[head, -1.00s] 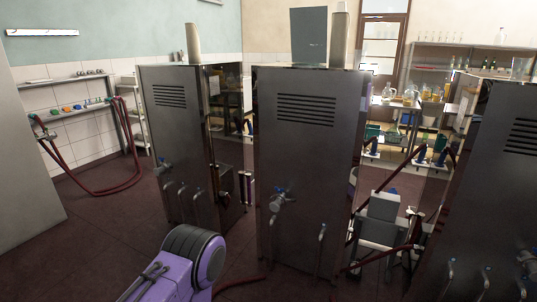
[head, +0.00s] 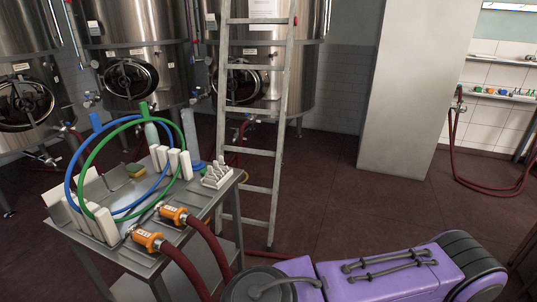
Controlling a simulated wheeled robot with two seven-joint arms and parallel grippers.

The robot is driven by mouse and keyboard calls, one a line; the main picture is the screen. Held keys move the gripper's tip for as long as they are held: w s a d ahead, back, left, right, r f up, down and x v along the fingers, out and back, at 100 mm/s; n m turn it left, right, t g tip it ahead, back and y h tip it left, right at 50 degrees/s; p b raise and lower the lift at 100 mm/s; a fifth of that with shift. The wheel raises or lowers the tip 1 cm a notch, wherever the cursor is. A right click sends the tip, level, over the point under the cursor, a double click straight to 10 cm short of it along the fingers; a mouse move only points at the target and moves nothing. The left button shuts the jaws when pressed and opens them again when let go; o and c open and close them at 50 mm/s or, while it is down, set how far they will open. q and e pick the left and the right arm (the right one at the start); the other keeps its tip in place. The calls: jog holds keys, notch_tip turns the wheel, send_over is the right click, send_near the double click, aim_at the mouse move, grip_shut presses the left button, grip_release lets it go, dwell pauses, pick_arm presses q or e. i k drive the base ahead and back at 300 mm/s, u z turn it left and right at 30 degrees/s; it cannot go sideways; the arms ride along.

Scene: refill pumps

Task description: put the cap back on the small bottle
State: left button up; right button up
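I cannot pick out the small bottle or its cap for certain. A tall pale bottle with a green top (head: 149,128) stands at the back of a steel cart (head: 90,243) on the left. A small rack of white, bottle-like pieces (head: 217,174) sits at the cart's right corner; they are too small to tell apart. A purple arm of mine crosses the bottom right, but neither gripper shows in the head view.
The cart also bears a blue hoop (head: 70,180), a green hoop (head: 82,190), white blocks and two orange couplings (head: 147,239) with red hoses. A ladder (head: 284,130) stands behind it before steel tanks (head: 143,75). Floor right of the ladder is clear.

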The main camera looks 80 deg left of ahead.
aim_at(150, 130)
jog(key=u, duration=1.6)
jog(key=i, duration=2.4)
jog(key=u, duration=2.45)
